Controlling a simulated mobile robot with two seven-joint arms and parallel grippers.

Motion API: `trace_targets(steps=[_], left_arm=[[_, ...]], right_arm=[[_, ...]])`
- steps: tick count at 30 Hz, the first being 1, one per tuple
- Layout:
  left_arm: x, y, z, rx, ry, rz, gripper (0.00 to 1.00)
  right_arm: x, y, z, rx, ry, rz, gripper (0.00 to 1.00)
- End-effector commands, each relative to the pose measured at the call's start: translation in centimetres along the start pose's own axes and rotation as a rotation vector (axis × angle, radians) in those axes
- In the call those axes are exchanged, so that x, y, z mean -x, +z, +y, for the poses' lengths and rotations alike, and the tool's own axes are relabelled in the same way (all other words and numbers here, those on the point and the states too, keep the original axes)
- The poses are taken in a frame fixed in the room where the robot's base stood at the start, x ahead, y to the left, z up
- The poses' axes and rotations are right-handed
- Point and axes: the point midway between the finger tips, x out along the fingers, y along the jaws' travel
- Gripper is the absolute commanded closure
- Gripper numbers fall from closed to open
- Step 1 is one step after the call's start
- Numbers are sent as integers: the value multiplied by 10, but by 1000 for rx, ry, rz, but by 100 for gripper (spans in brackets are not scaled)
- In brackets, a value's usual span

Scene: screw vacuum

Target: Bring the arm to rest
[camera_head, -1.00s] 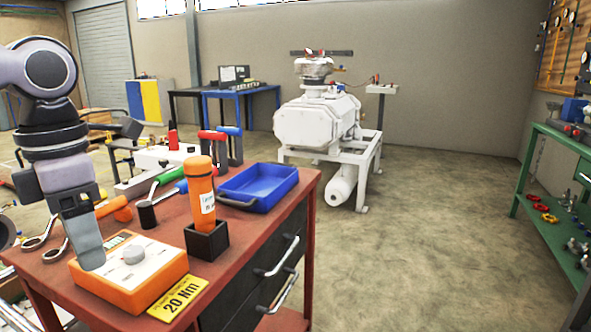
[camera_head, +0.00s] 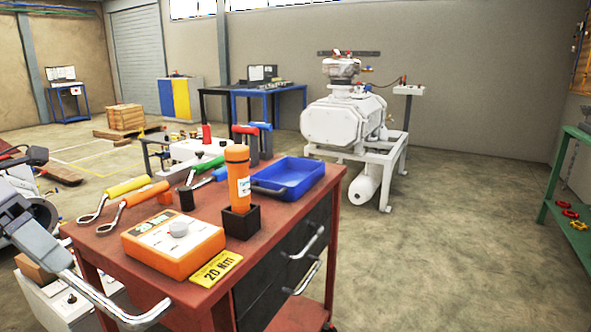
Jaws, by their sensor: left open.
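My left gripper (camera_head: 42,242) is at the left edge of the head view, low beside the near left corner of the red cart. It is open and I see nothing held in it. Only its grey end part shows; most of the arm is out of the picture. The red cart top (camera_head: 268,215) stands to its right. My right gripper is not in view.
On the cart are an orange torque tester (camera_head: 172,245), an orange cylinder (camera_head: 238,180) in a black holder, a blue tray (camera_head: 290,178) and several hand tools. A white vacuum pump (camera_head: 342,122) stands behind.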

Motion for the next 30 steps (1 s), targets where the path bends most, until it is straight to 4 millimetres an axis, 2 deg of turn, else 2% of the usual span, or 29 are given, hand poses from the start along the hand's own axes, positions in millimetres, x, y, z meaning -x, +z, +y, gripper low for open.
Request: trace_targets(steps=[8, 15, 24, 30], left_arm=[[-12, -44, 39, 164, -235, -215, 41], [-36, -82, 62, 301, -432, -396, 41], [-77, -123, 76, 465, -667, -612, 41], [-102, -142, 76, 550, -790, -724, 41]], right_arm=[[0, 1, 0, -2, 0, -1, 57], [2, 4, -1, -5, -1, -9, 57], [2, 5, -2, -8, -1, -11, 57], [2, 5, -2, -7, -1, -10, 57]])
